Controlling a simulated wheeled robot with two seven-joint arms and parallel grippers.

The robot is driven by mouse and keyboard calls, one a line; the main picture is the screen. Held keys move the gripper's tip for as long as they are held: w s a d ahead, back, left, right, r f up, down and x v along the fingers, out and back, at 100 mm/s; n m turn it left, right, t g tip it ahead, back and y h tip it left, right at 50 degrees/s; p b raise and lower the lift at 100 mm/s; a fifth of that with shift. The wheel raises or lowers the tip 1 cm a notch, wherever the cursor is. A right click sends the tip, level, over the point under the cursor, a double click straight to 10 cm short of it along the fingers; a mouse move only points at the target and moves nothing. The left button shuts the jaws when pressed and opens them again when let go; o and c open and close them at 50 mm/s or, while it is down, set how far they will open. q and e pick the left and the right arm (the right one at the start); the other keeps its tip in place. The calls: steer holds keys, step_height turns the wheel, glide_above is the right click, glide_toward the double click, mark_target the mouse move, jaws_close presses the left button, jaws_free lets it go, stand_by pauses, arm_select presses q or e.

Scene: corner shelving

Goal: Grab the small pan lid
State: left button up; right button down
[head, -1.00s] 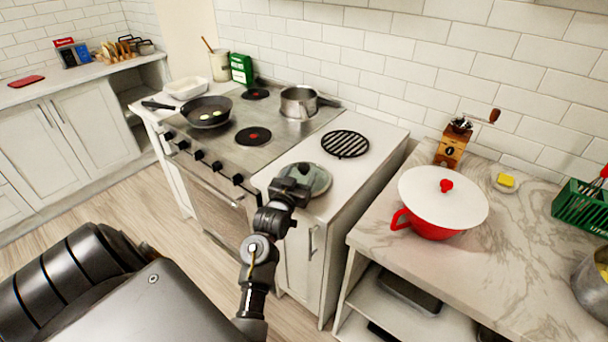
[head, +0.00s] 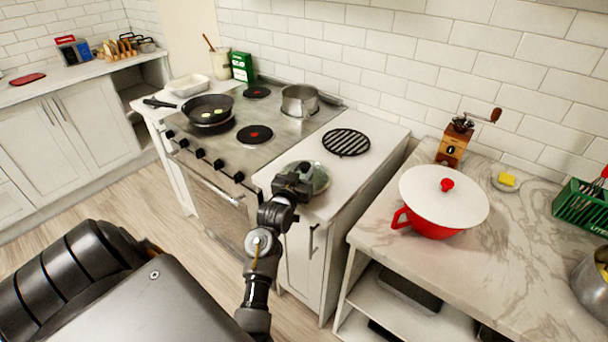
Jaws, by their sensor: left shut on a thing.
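The small pan lid (head: 321,179) is a glass lid with a grey rim at the front of the white counter right of the stove. My left gripper (head: 297,180) is shut on the lid and covers its near left part. The lid looks slightly tilted; I cannot tell whether it is clear of the counter. The fingertips are mostly hidden behind the gripper's own body. My right gripper is not in view.
A black round trivet (head: 346,142) lies behind the lid. The stove (head: 215,150) holds a frying pan (head: 208,109) and a steel pot (head: 300,101). A red pot with a white lid (head: 443,198) stands on the marble counter (head: 470,270) to the right, past a gap.

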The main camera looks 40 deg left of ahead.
arm_select(q)
steer(key=shift+r, duration=0.1)
steer(key=shift+r, duration=0.15)
step_height(320, 180, up, 2)
steer(key=shift+r+b, duration=0.1)
steer(key=shift+b, duration=0.4)
steer(key=s+a+r, duration=0.2)
steer(key=s+r, duration=0.8)
steer(key=s, duration=0.4)
steer(key=shift+r, duration=0.2)
